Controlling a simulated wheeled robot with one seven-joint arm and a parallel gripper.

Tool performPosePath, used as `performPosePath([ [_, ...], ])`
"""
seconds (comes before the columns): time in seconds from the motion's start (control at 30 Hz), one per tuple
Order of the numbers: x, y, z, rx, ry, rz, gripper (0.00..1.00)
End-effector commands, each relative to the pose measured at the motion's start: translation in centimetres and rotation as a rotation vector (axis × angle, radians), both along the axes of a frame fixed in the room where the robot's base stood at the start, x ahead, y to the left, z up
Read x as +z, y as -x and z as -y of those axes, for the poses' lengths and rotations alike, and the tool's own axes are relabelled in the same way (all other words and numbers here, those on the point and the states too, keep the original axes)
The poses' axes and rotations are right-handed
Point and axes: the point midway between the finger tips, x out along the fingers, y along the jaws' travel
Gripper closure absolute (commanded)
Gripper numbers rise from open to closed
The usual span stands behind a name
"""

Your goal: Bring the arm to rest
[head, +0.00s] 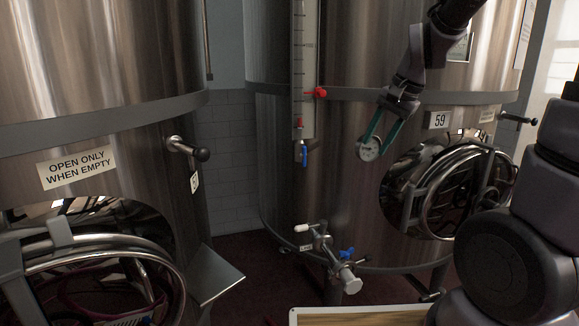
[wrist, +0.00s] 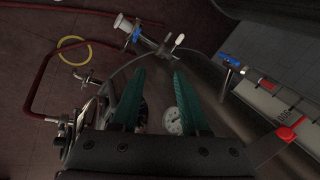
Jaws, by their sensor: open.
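My gripper (head: 381,131) is in front of the right-hand steel tank (head: 345,190), above and left of its round hatch. Its two green fingers are apart, with nothing between them. In the wrist view the fingers (wrist: 160,75) also stand open and empty. A round white gauge (head: 369,148) sits just past the fingertips in the head view. The gauge also shows in the wrist view (wrist: 173,121), near the right finger. I cannot tell whether a finger touches it. My arm comes in from the upper right.
The tank carries a sight tube (head: 305,70) with red and blue valve handles, a hatch (head: 450,190) and a low outlet valve (head: 330,257). Another tank (head: 95,130) stands at the left. A board (head: 360,317) is at the bottom. Red hoses (wrist: 50,65) lie on the floor.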

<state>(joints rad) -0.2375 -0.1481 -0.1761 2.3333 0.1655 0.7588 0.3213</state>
Motion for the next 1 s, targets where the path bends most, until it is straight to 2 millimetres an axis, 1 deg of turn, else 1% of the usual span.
performPosePath([
  [0.03, 1.9, 1.4, 0.5, 0.027, 0.006, 0.048, 0.55],
  [0.1, 3.8, 3.2, 1.1, 0.068, 0.025, 0.104, 0.55],
  [0.17, 5.3, 4.9, 1.6, 0.104, 0.047, 0.153, 0.55],
  [0.2, 6.2, 6.0, 1.9, 0.127, 0.064, 0.184, 0.55],
  [0.3, 7.9, 8.7, 2.5, 0.177, 0.115, 0.256, 0.55],
  [0.4, 9.0, 10.9, 3.0, 0.216, 0.166, 0.312, 0.55],
  [0.5, 9.5, 12.4, 3.3, 0.241, 0.205, 0.348, 0.55],
  [0.6, 9.7, 13.2, 3.4, 0.255, 0.230, 0.365, 0.55],
  [0.67, 9.7, 13.4, 3.4, 0.259, 0.236, 0.370, 0.55],
  [1.0, 9.7, 13.4, 3.4, 0.259, 0.236, 0.370, 0.55],
])
